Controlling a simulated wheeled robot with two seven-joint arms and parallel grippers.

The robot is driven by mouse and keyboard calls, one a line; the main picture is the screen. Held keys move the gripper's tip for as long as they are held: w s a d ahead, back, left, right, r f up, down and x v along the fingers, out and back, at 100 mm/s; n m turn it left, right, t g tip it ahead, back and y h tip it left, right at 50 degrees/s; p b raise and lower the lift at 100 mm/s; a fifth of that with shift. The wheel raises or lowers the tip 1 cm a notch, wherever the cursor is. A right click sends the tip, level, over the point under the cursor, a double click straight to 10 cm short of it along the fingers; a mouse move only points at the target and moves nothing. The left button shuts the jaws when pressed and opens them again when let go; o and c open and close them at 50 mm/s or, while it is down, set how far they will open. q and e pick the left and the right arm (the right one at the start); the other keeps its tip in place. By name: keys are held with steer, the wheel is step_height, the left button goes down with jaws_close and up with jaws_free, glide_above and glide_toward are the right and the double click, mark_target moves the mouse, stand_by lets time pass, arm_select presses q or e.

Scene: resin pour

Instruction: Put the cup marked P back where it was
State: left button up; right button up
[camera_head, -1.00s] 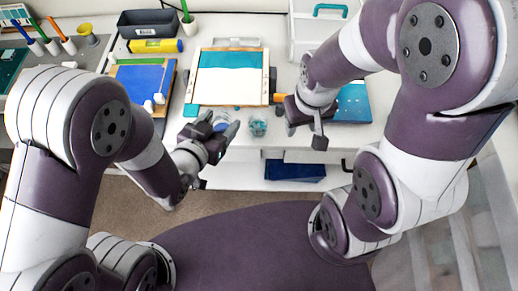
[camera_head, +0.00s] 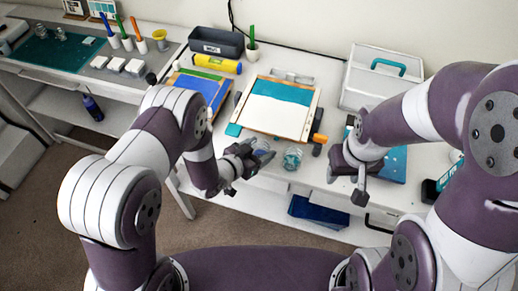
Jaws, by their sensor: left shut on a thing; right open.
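My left gripper (camera_head: 252,161) is shut on a small clear cup (camera_head: 262,149) at the front edge of the white table, partly hidden by the fingers. No letter P is readable on it. A second clear cup (camera_head: 292,158) with bluish contents stands just to its right. My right gripper (camera_head: 346,184) is open and empty, farther right over the table's front edge. A framed panel (camera_head: 278,118), part teal and part white, lies behind the cups.
A blue board (camera_head: 207,88), yellow cylinder (camera_head: 196,65), dark bin (camera_head: 216,43) and white case (camera_head: 371,75) are on the table. A side table at far left holds a dark green mat (camera_head: 38,55), white blocks (camera_head: 115,64) and a yellow cup (camera_head: 159,38).

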arm_select(q)
steer(key=shift+d+f, duration=0.1)
steer(key=shift+f, duration=0.2)
steer(key=shift+f, duration=0.1)
steer(key=shift+f+b, duration=0.15)
steer(key=shift+b, duration=0.15)
steer(key=o, duration=1.1)
steer(key=shift+c, duration=0.2)
